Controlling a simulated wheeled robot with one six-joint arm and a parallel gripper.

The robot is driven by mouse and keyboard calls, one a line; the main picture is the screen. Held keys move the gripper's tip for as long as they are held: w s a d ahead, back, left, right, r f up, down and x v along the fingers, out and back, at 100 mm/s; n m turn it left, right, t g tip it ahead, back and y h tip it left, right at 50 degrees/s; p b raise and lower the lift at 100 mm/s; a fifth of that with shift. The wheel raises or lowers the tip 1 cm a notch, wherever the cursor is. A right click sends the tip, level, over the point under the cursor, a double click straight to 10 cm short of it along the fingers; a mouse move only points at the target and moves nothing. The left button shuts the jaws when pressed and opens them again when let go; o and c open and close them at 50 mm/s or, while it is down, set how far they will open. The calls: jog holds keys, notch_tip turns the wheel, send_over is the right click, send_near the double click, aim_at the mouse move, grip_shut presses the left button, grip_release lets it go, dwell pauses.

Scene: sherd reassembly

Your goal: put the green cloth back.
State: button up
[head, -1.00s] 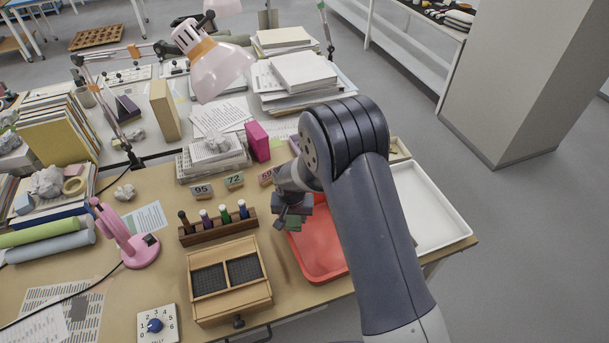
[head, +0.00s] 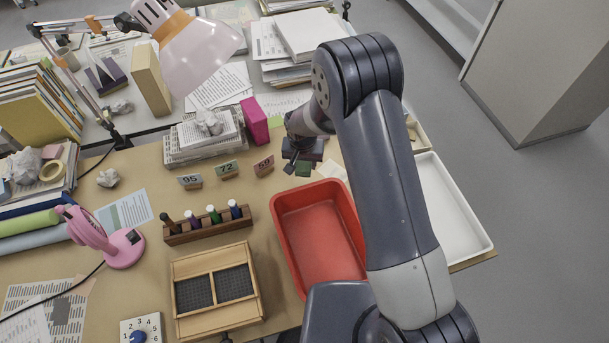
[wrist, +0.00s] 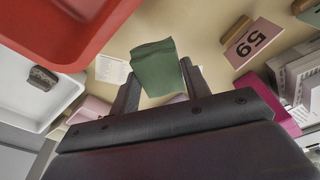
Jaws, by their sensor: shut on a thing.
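The green cloth (wrist: 157,68) is a small folded block held between the two fingers of my gripper (wrist: 160,88) in the wrist view. Part of the gripper is hidden by my own arm in the head view.
A rack of coloured bottles (head: 208,227) and a wooden box (head: 217,255) lie to the left. A white tray (head: 478,236) is at right; a grey lump (wrist: 43,78) lies in it.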

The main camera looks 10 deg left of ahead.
aim_at(304, 182)
notch_tip(304, 182, down, 8)
jog(key=shift+b, duration=1.1)
jog(key=shift+f, duration=0.1)
jog(key=shift+f, duration=0.1)
jog(key=o, duration=1)
jog(key=shift+c, duration=0.2)
jog(key=r+p, duration=0.1)
jog(key=r, duration=0.3)
jog(key=s+r+p, duration=0.1)
jog(key=r, duration=0.3)
jog(key=s+r+p, duration=0.1)
jog(key=r+p, duration=0.1)
jog(key=r, duration=0.2)
jog(key=shift+r, duration=0.15)
